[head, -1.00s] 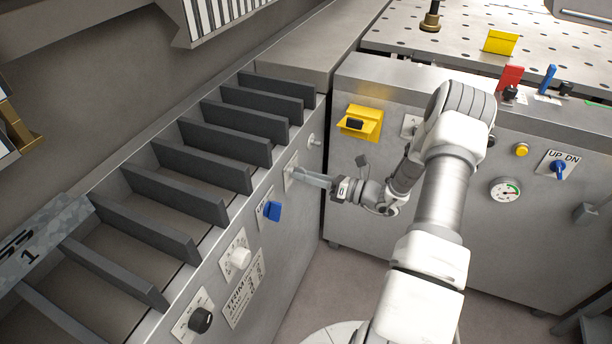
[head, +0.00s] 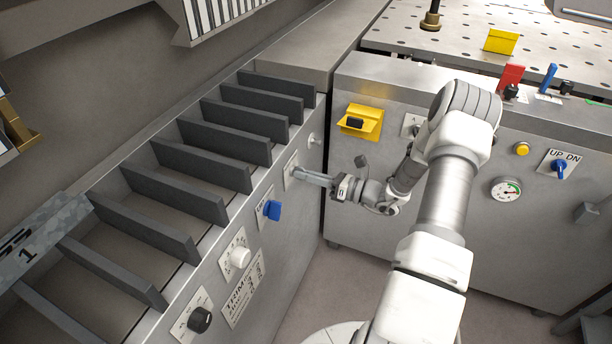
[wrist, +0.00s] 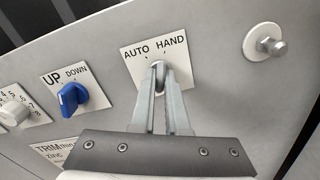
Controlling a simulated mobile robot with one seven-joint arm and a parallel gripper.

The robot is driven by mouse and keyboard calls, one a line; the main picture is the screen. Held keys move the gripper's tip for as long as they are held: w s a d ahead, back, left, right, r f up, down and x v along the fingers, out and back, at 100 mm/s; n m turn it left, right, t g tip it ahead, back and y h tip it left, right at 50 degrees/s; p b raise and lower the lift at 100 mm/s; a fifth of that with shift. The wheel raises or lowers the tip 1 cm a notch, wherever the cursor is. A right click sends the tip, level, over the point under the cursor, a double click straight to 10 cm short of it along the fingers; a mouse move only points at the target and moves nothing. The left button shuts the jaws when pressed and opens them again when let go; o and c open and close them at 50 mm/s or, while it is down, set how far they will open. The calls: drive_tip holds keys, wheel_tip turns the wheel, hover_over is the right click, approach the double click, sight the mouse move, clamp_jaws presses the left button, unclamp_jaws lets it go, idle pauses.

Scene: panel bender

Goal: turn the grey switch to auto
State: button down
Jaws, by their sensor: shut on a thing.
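The grey switch (wrist: 159,66) sits on a white plate (wrist: 135,58) marked AUTO on the left and HAND on the right. My gripper (wrist: 158,85) is shut on the grey switch, its two fingers coming up from below in the wrist view. The fingers hide most of the switch, so I cannot tell exactly which mark it points to. In the head view my gripper (head: 304,175) reaches left to the same plate (head: 290,168) on the slatted machine's side panel.
A blue UP/DOWN switch (wrist: 72,97) is left of the plate, and a white knob (wrist: 13,111) is farther left. A metal stud (wrist: 270,46) sticks out on the right.

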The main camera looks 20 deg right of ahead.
drive_tip(key=n+b, duration=0.1)
drive_tip(key=n, duration=0.4)
drive_tip(key=shift+f+b, duration=0.1)
drive_tip(key=shift+b, duration=0.3)
drive_tip(key=n+b, duration=0.2)
drive_tip(key=n, duration=0.3)
drive_tip(key=shift+n, duration=0.3)
drive_tip(key=c, duration=0.9)
unclamp_jaws()
drive_tip(key=shift+s+d, duration=0.1)
drive_tip(key=p+v, duration=0.2)
drive_tip(key=v, duration=1.5)
drive_tip(key=shift+s, duration=0.1)
